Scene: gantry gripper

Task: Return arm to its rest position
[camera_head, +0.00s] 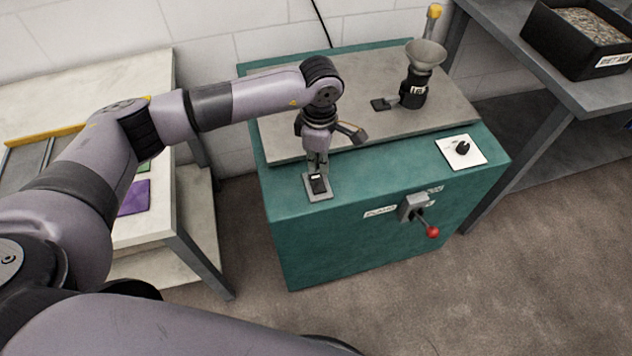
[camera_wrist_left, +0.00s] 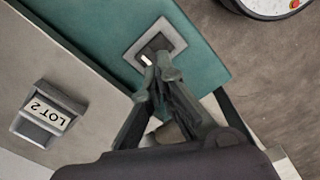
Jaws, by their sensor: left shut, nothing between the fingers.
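My left arm reaches in from the left in the head view, and its left gripper (camera_head: 318,172) points down over the front left corner of the green machine cabinet (camera_head: 330,245). The gripper is shut with nothing between its fingers. Its tips are at or just above a black rocker switch (camera_head: 318,184) on a grey plate; I cannot tell whether they touch. In the left wrist view the closed fingertips (camera_wrist_left: 160,75) are beside the same switch (camera_wrist_left: 152,50). My right gripper is not in view.
A grinder-like device with a funnel (camera_head: 425,55) stands on the cabinet top. A dial (camera_head: 463,148) and red-knobbed lever (camera_head: 432,231) are on the right and front. A pale table (camera_head: 150,228) stands left; a shelf with a black bin (camera_head: 570,45) stands right. The wrist view shows a "LOT 2" block (camera_wrist_left: 48,113).

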